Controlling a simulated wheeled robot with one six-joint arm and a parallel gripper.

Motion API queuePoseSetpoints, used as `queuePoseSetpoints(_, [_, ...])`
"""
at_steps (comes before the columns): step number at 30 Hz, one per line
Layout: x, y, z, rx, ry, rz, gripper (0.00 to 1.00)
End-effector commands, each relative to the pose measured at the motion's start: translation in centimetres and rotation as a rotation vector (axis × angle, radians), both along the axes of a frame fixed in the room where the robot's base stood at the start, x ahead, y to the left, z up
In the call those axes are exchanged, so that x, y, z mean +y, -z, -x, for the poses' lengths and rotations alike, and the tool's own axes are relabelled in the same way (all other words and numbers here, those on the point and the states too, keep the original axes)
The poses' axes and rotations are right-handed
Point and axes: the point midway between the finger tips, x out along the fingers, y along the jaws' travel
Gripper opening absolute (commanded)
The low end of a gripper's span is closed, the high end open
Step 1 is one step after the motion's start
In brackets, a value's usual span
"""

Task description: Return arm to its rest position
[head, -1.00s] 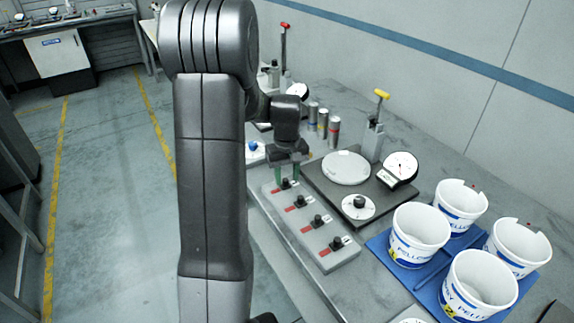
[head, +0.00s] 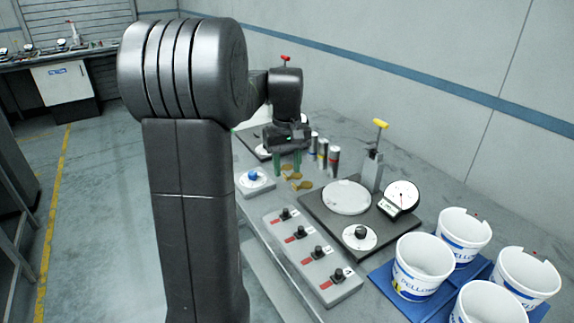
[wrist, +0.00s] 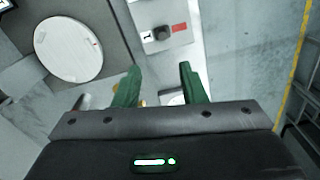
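My dark arm (head: 190,200) stands upright at the left of the head view and reaches over the bench. My gripper (head: 286,162) hangs at its end with green fingers pointing down, above the bench behind the switch panel. In the wrist view my gripper (wrist: 160,82) has its two green fingers apart, with nothing visible held between them. Part of the bench just under the fingers is hidden.
Near the gripper are a switch panel (head: 331,291) with several black knobs, a blue-knobbed box (head: 254,179), small brass-coloured pieces (head: 303,186) and several cylinders (head: 323,152). A round-plate fixture (head: 347,198), dial gauge (head: 402,197) and white tubs (head: 424,262) stand right. Floor at left is clear.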

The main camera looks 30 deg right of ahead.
Motion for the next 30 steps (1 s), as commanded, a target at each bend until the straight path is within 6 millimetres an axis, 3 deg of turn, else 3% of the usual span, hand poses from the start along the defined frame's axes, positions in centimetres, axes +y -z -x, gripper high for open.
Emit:
queuePoseSetpoints(14, [0.0, 0.5, 0.0, 0.000, 0.000, 0.000, 0.38])
queuePoseSetpoints(20, [0.0, 3.3, 0.0, 0.003, 0.000, -0.002, 0.38])
queuePoseSetpoints(30, [0.1, 10.1, 0.0, 0.006, -0.001, -0.004, 0.38])
